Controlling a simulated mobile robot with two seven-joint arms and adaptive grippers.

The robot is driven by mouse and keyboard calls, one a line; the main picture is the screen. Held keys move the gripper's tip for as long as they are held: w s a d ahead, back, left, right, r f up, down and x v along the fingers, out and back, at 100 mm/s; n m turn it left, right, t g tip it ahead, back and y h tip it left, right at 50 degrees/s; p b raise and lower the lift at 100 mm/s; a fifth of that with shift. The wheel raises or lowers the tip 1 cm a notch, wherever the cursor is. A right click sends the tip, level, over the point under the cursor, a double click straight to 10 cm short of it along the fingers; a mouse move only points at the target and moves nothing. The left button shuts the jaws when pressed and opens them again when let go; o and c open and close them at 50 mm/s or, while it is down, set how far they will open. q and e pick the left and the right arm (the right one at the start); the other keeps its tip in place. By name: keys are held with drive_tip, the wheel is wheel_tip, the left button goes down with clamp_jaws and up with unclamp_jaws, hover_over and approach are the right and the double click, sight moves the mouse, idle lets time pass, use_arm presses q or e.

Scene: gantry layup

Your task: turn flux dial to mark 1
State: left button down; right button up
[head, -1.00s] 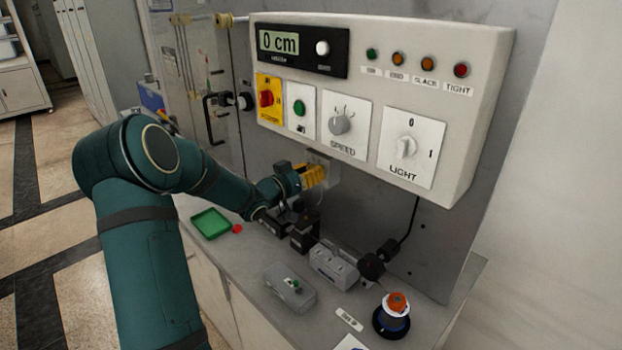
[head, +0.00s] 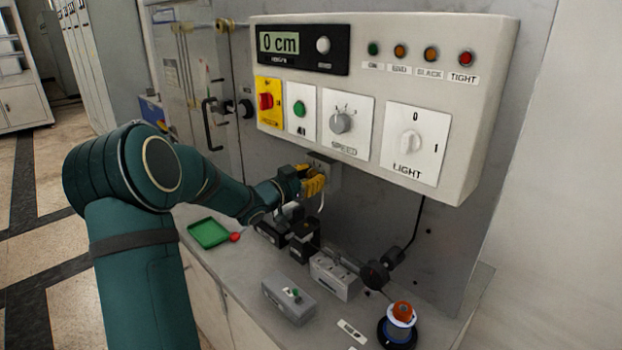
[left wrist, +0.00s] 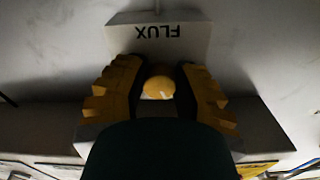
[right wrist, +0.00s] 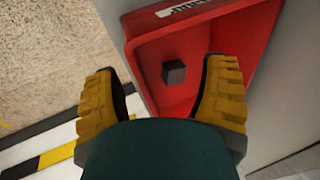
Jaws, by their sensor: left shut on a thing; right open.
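The flux dial (left wrist: 158,88) shows in the left wrist view as a round yellowish knob in front of a pale plate marked FLUX (left wrist: 158,32). My left gripper (left wrist: 158,92) has a finger on each side of the knob and is shut on it. In the head view the left gripper (head: 314,184) is at a small grey box (head: 332,172) below the control panel; its fingers hide the dial there. I cannot make out the dial's pointer or marks. My right gripper (right wrist: 160,92) is open and empty, over a red bin (right wrist: 145,52) with a dark block (right wrist: 173,71) inside.
The control panel (head: 478,130) overhangs the left gripper; its display (head: 279,43) reads 0 cm. Black and grey devices (head: 336,274), a green tray (head: 208,233) and an orange-topped spool (head: 402,312) stand on the bench below. The bench front near the grey box (head: 289,297) is partly clear.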

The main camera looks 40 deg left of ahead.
use_arm(q)
drive_tip(key=c, duration=0.7)
unclamp_jaws()
drive_tip(key=shift+f, duration=0.1)
drive_tip(key=s, duration=0.8)
drive_tip(key=s+a, duration=0.1)
drive_tip(key=s, duration=0.3)
